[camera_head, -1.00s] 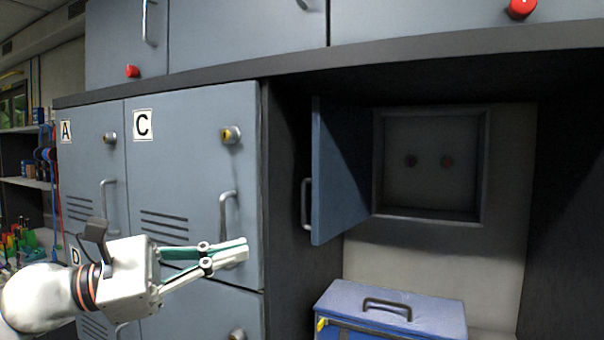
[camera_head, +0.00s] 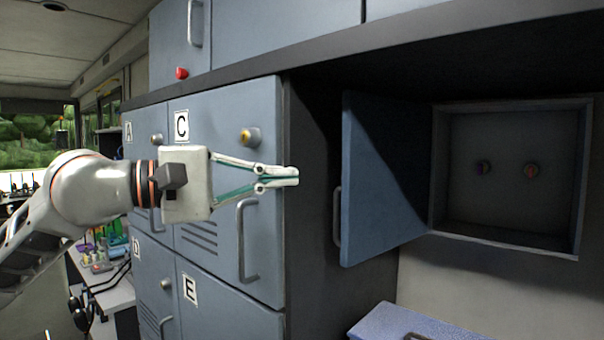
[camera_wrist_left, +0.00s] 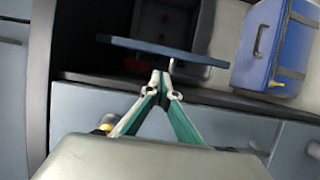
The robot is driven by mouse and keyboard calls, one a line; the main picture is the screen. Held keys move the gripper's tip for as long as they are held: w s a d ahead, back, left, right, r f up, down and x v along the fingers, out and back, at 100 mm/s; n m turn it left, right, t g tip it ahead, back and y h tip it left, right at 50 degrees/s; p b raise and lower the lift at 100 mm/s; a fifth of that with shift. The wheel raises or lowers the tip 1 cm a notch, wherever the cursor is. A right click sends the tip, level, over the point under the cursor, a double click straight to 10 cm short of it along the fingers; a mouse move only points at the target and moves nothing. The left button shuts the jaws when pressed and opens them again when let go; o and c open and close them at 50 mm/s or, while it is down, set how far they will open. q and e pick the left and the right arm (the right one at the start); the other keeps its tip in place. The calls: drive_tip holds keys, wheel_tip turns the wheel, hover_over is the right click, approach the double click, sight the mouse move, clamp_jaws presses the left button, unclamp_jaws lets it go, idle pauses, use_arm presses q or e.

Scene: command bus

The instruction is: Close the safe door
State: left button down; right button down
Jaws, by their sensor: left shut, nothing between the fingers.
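The safe door (camera_head: 382,182) is blue and stands swung open, hinged at the left side of the safe, with a grey handle (camera_head: 337,217) on its outer face. The open safe (camera_head: 510,180) is a square recess in the back wall with two small round knobs inside. My left gripper (camera_head: 297,176) is shut and empty, left of the door and apart from it, in front of the locker edge. In the left wrist view the gripper (camera_wrist_left: 161,80) points toward the door (camera_wrist_left: 160,50), seen nearly edge-on. My right gripper is not in view.
Grey-blue lockers with handles, including locker C (camera_head: 222,195), stand left beside and behind my left gripper. A dark side panel (camera_head: 308,210) lies between lockers and niche. A blue case (camera_head: 420,325) sits below the safe; it also shows in the left wrist view (camera_wrist_left: 258,45).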

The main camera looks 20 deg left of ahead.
use_arm(q)
drive_tip(key=p+x, duration=0.2)
drive_tip(key=x, duration=0.6)
drive_tip(key=shift+w+d, duration=0.25)
drive_tip(key=shift+d, duration=0.05)
drive_tip(key=shift+d, duration=0.1)
